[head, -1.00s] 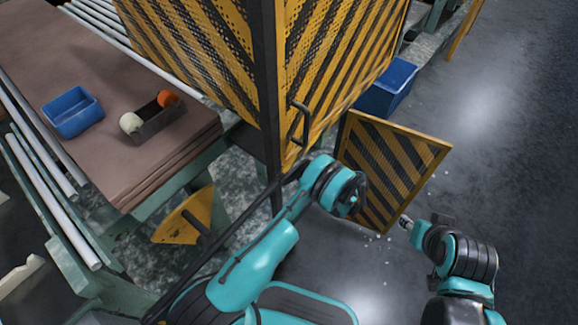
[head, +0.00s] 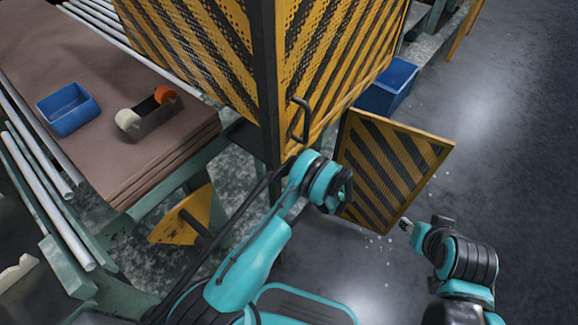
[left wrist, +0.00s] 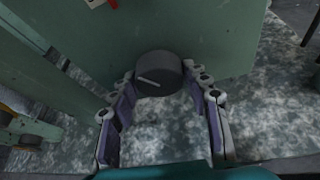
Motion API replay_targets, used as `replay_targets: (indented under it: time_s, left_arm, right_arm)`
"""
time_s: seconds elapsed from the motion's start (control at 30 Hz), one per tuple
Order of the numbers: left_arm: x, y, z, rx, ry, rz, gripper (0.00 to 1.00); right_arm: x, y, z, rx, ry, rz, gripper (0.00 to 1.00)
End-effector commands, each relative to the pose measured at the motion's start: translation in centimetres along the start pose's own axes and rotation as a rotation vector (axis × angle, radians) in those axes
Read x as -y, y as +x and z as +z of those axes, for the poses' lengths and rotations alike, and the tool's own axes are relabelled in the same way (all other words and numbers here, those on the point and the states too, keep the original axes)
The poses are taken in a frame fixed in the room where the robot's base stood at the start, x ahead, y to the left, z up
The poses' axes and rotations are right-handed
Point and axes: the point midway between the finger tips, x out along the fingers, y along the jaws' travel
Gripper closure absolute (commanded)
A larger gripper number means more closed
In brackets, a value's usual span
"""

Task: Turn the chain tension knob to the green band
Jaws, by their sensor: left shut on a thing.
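The knob (left wrist: 159,72) is a dark grey round cap with a pale pointer line on its face, on a grey-green panel (left wrist: 205,35) in the left wrist view. The pointer line slants, low on the left of the face. My left gripper (left wrist: 163,80) has one finger on each side of the knob and is shut on it. No green band can be made out. In the head view my left wrist hides the knob and the fingers. My right gripper (head: 406,224) hangs over the floor, apart from the knob; its finger gap is too small to tell.
A yellow-black striped guard (head: 335,60) with a handle (head: 299,118) stands behind my left wrist. A striped panel (head: 395,165) stands open near my right gripper. A blue bin (head: 388,88) is behind it. A bench at left holds a blue tray (head: 68,110) and a tape dispenser (head: 150,118).

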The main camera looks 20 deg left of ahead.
Motion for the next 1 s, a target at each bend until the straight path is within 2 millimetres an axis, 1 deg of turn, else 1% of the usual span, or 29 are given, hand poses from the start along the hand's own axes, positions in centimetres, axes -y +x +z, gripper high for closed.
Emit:
replay_targets:
  time_s: [0.13,0.3,0.47,0.57,0.83,0.87,0.9,0.93,1.0]
  left_arm:
    - [-0.16,0.04,0.01,-0.004,-0.069,-0.028,0.82]
    - [-0.35,0.05,0.0,-0.014,-0.277,-0.115,0.82]
    - [-0.39,0.07,-0.05,-0.022,-0.422,-0.176,0.82]
    - [-0.37,0.06,-0.05,-0.025,-0.456,-0.191,0.82]
    - [-0.36,0.06,-0.05,-0.025,-0.458,-0.192,0.82]
    - [-0.36,0.06,-0.05,-0.025,-0.458,-0.192,0.45]
    - [-0.35,0.06,-0.04,-0.025,-0.458,-0.192,0.34]
    - [-0.35,0.06,-0.04,-0.025,-0.458,-0.192,0.32]
    - [-0.35,0.05,-0.04,-0.025,-0.457,-0.192,0.32]
  right_arm:
    - [0.0,0.0,0.0,0.0,0.0,0.0,0.6]
    - [0.0,0.01,0.01,0.0,0.0,0.0,0.6]
    - [0.0,0.01,0.01,0.0,0.0,0.0,0.6]
    - [0.0,0.01,0.01,0.0,0.0,0.0,0.6]
    - [0.0,0.01,0.01,0.0,0.0,0.0,0.6]
    - [0.0,0.01,0.01,0.0,0.0,0.0,0.6]
    - [0.0,0.01,0.01,0.0,0.0,0.0,0.6]
    - [0.0,0.01,0.01,0.0,0.0,0.0,0.6]
    - [0.0,0.01,0.01,0.0,0.0,0.0,0.6]
